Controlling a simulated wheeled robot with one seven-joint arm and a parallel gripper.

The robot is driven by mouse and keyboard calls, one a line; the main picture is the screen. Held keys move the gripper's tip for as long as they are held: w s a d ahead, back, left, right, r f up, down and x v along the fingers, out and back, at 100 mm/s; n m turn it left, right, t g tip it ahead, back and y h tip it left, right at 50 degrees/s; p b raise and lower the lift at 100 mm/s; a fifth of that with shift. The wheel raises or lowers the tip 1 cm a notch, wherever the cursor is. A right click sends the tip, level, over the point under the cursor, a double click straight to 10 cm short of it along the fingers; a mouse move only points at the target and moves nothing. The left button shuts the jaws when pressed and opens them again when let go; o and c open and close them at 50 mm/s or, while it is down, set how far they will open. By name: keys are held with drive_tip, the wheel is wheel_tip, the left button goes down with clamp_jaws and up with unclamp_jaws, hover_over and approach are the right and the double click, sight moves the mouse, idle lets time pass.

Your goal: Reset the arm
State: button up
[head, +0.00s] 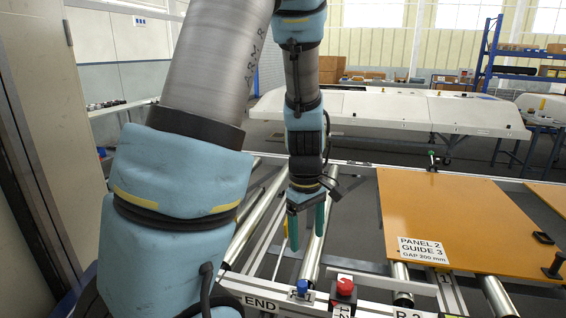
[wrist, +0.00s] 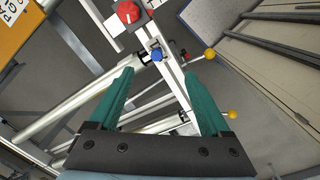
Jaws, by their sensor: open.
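My gripper (head: 306,222) hangs from my arm, pointing down over the roller frame in the head view. Its two green fingers are apart, with nothing between them that they hold. In the wrist view my gripper (wrist: 160,95) also shows open and empty, with the frame and floor beyond it. My arm fills the left and middle of the head view and hides part of the frame behind it.
An orange panel (head: 450,215) labelled "PANEL 2 GUIDE 3" lies on the frame at right. A red knob (head: 345,284) and a blue knob (head: 302,287) sit at the near rail. Metal rollers (head: 318,240) run below my gripper. A long white panel (head: 390,108) stands behind.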

drive_tip(key=s+a+r+m, duration=0.1)
drive_tip(key=a+r+m, duration=0.1)
drive_tip(key=a+m, duration=0.2)
drive_tip(key=s+a+r+m+t, duration=0.1)
drive_tip(key=s+a+r+m, duration=0.1)
drive_tip(key=a, duration=0.8)
drive_tip(key=shift+r+m+t, duration=0.3)
drive_tip(key=shift+r+m, duration=0.15)
drive_tip(key=shift+m, duration=0.75)
